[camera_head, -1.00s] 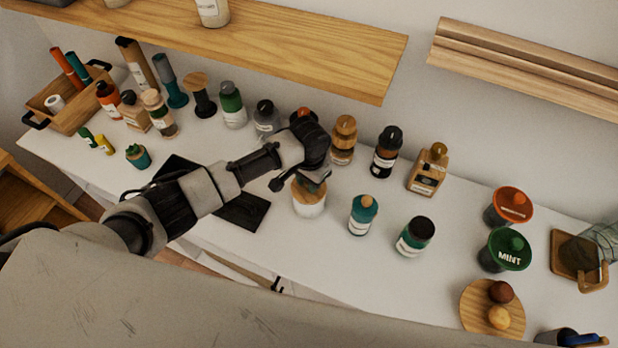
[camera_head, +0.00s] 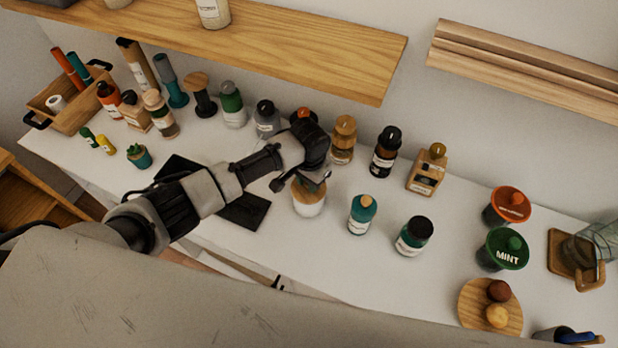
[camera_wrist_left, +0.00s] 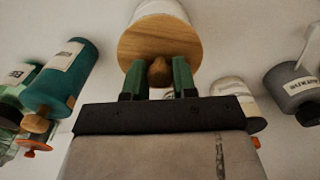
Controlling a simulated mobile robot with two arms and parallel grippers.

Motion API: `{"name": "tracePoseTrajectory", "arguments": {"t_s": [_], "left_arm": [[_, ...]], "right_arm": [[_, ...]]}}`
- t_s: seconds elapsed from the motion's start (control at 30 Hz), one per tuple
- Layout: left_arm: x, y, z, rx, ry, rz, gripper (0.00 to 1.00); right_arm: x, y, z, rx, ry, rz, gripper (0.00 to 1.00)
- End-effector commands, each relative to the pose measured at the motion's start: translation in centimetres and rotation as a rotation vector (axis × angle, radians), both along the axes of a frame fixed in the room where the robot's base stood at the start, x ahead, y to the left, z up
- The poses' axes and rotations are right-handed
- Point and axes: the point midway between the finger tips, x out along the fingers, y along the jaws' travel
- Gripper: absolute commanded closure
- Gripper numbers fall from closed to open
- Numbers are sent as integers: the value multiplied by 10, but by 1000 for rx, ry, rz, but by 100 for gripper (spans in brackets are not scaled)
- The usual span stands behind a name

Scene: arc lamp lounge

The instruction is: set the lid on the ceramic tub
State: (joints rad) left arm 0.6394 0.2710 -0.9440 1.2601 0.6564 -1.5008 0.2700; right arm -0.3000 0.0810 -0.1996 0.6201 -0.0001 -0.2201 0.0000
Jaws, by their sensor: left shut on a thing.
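The ceramic tub (camera_head: 309,208) is white and stands on the white counter below my left gripper. It also shows at the top of the left wrist view (camera_wrist_left: 160,8). The round wooden lid (camera_wrist_left: 152,42) has a small knob, and it sits at the tub's mouth, looking level in the head view (camera_head: 301,196). My left gripper (camera_wrist_left: 158,76) is shut on the lid's knob, with a green finger on each side. In the head view my left gripper (camera_head: 308,182) hides part of the lid. I cannot tell if the lid is fully seated. My right gripper is not in view.
A teal bottle (camera_head: 362,214) and a dark-capped bottle (camera_head: 414,236) stand just right of the tub. Several bottles line the back, including an amber one (camera_head: 343,140). A dark mat (camera_head: 243,210) lies left of the tub. A wooden shelf (camera_head: 260,45) overhangs the back.

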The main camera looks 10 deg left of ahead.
Motion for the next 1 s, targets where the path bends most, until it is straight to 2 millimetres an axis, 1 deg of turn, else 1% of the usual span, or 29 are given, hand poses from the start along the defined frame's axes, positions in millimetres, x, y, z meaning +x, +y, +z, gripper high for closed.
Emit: {"name": "tracePoseTrajectory", "arguments": {"t_s": [0.4,0.43,0.6,0.8,0.97,1.0], "left_arm": [[0,0,0,0,0,0,96],[0,0,0,0,0,0,70],[0,0,0,0,0,0,44],[0,0,0,0,0,0,43],[0,0,0,0,1,0,19],[0,0,0,0,1,0,18]], "right_arm": [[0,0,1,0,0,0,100],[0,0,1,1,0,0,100],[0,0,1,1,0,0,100],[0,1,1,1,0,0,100],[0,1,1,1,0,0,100],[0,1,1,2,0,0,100]]}}
